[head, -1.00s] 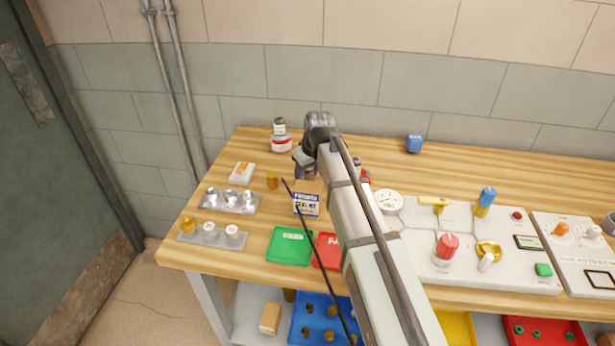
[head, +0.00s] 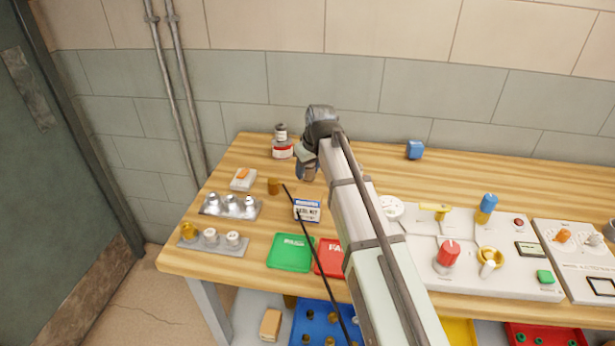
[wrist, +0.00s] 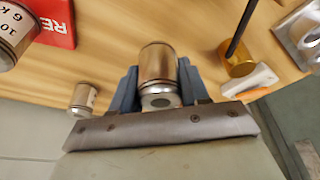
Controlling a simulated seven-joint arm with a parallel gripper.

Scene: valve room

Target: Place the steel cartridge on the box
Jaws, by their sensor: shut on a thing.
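My gripper (head: 306,163) is shut on the steel cartridge (wrist: 158,66), a metal cylinder with a brownish sheen. In the head view the cartridge (head: 309,173) hangs from the fingers above the bench, behind a small blue-and-white box (head: 307,210) with a kit label. The wrist view shows part of a red box (wrist: 55,22) with white lettering at the upper left; in the head view my arm covers that area. I cannot tell which box the task means.
A brass cylinder (head: 273,187) and a white-orange item (head: 243,178) stand left of my gripper. A red-and-white labelled jar (head: 282,150) is behind. Green tray (head: 291,252) and red tray (head: 329,258) lie in front.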

